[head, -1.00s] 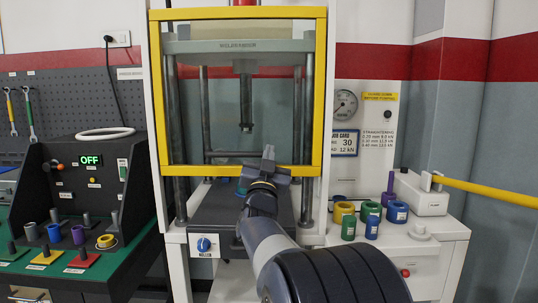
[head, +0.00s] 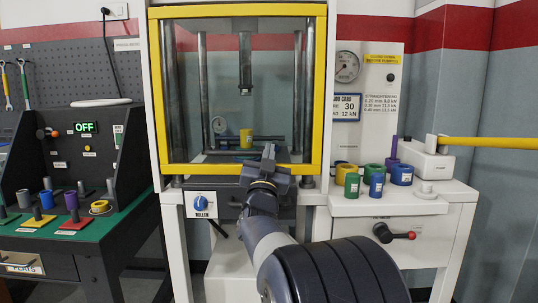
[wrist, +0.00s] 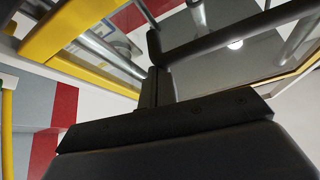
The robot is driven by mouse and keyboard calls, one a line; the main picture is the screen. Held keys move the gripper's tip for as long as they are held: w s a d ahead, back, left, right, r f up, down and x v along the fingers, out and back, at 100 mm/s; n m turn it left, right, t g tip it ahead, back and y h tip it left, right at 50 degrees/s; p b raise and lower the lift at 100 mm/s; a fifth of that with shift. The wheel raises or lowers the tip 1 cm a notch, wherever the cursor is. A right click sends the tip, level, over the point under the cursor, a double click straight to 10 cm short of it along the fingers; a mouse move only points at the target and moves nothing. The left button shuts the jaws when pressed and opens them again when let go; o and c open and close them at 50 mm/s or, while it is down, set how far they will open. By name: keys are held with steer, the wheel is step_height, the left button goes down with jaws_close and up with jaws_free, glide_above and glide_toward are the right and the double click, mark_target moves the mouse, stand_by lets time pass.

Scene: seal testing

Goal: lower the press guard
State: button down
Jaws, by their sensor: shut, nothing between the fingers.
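The press guard is a yellow frame (head: 322,90) around a clear panel on the front of the white press (head: 158,110). In the head view its lower bar is close above the press bed. My gripper (head: 268,153) is shut and empty, with its tip overlapping the middle of that lower bar. I cannot tell whether it touches the bar. The wrist view shows the dark gripper body close up and yellow frame bars (wrist: 95,75) around it. Part of the lower bar and bed is hidden behind my gripper and arm.
On the left stands a control box reading OFF (head: 86,127). On the right bench are coloured rings (head: 402,174) and a white box with a yellow bar (head: 490,143).

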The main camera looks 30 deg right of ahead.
steer(key=shift+w+f, duration=0.1)
steer(key=shift+f, duration=0.3)
step_height(320, 180, up, 5)
steer(key=s+p, duration=0.1)
steer(key=p, duration=0.1)
steer(key=v, duration=1)
steer(key=shift+s+f, duration=0.15)
steer(key=shift+s, duration=0.05)
steer(key=shift+d, duration=0.1)
steer(key=w+d+b, duration=0.2)
steer(key=w+d, duration=0.3)
steer(key=w, duration=0.2)
steer(key=shift+w+d+r, duration=0.2)
steer(key=shift+w+r, duration=0.2)
steer(key=shift+r, duration=0.05)
